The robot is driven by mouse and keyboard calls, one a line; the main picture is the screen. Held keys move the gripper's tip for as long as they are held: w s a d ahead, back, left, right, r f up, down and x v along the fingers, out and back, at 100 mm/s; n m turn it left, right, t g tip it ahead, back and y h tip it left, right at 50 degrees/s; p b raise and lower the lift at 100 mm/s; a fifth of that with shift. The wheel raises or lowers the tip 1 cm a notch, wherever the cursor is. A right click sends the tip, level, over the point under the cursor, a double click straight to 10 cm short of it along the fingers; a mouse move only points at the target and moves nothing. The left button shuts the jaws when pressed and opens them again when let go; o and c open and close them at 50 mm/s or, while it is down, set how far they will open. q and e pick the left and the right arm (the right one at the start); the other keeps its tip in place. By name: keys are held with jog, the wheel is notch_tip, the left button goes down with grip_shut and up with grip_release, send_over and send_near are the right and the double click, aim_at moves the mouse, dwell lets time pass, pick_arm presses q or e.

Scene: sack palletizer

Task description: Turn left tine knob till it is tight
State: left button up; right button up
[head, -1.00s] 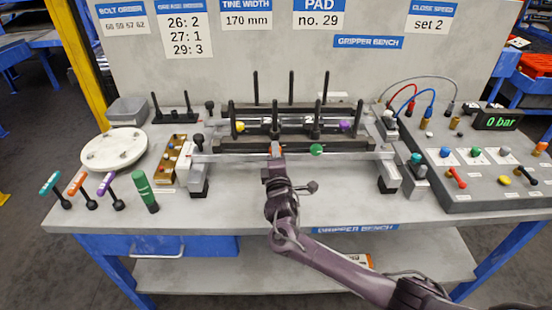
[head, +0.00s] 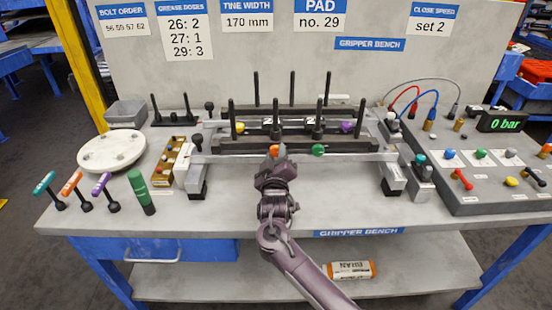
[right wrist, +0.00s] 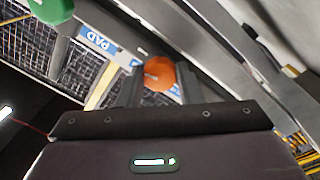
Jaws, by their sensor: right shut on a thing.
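The orange knob (head: 274,150) sits on the front black bar of the gripper fixture, left of the green knob (head: 318,150). My right gripper (head: 277,154) reaches it from the front and is shut on it. In the right wrist view the orange knob (right wrist: 160,73) shows between my two fingers (right wrist: 158,88). The green knob (right wrist: 52,10) shows at that view's top left. A yellow knob (head: 239,128) and a purple knob (head: 346,127) sit farther back on the fixture. My left gripper is not in view.
Coloured-handled tools (head: 72,184) and a green-handled tool (head: 140,188) stand at the bench's left, before a round white plate (head: 112,151). A control panel (head: 480,190) with a "0 bar" display (head: 505,124) is at right. The bench front is mostly clear.

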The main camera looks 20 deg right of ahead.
jog(key=shift+m+b, duration=0.3)
jog(key=shift+m, duration=1.4)
jog(key=o, duration=1)
jog(key=shift+c, duration=0.2)
jog(key=shift+s, duration=0.1)
jog(key=shift+s+a+f, duration=0.1)
jog(key=shift+s+a, duration=0.05)
jog(key=shift+s, duration=0.1)
jog(key=b+v, duration=0.1)
jog(key=v, duration=0.6)
